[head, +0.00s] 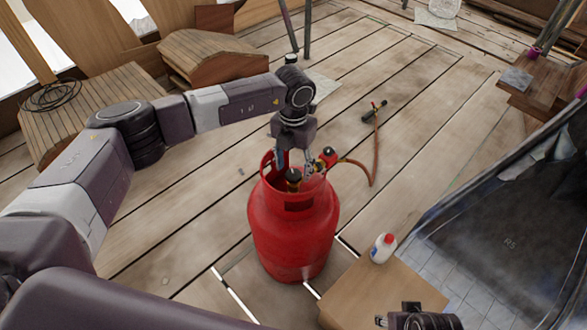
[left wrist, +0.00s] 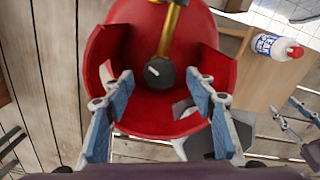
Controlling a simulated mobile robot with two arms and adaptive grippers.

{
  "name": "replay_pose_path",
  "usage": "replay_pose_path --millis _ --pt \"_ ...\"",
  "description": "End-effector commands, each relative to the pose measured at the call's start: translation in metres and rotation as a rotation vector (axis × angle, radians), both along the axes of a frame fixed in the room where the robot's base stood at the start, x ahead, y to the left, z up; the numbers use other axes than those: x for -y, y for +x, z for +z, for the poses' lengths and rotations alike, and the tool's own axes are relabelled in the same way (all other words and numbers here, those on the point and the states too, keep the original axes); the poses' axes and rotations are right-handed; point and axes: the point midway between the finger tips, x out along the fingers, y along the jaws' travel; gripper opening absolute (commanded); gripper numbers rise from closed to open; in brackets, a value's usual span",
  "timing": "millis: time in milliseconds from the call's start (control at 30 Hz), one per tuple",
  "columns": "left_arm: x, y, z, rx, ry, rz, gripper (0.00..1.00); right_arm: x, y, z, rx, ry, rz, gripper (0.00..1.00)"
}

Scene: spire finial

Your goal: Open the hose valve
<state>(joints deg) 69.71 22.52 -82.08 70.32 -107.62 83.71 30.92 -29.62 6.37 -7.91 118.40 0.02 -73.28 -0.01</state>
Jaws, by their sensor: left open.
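The red gas cylinder (head: 292,232) stands upright on the plank floor. A black knob (head: 293,174) sits inside its collar, and a red fitting with a black knob (head: 328,154) is where the orange hose (head: 374,150) begins. I cannot tell which knob is the hose valve. My left gripper (head: 297,166) is open over the collar, close to both. In the left wrist view, a black round knob (left wrist: 160,73) on a brass stem shows between its spread fingers (left wrist: 160,98), apart from them. My right gripper (head: 396,316) is at the bottom edge, partly cut off.
A small wooden table (head: 375,292) with a white red-capped bottle (head: 383,248) stands right of the cylinder. A black torch (head: 374,112) lies on the floor at the hose's far end. Wooden roof parts (head: 205,60) stand at the left back. The floor behind the cylinder is mostly clear.

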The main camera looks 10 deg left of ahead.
Motion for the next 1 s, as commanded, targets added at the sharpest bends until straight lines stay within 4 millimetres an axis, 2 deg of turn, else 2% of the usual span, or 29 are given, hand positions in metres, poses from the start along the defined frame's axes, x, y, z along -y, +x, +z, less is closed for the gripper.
replay_pose_path --millis 300,500,667,1000 --pt "0.0 0.002 0.068 0.006 -0.002 0.0 0.51 0.0 0.0 0.0 0.001 -0.001 0.0 0.4" --pt "0.0 0.001 0.097 0.003 0.0 0.001 0.51 0.0 0.0 0.0 0.001 -0.001 0.0 0.4" --pt "0.0 0.001 0.106 0.002 -0.001 0.0 0.51 0.0 0.0 0.0 0.001 -0.001 0.0 0.4" --pt "0.0 0.001 0.107 0.001 0.0 0.001 0.51 0.0 0.0 0.0 0.001 -0.001 0.0 0.4"
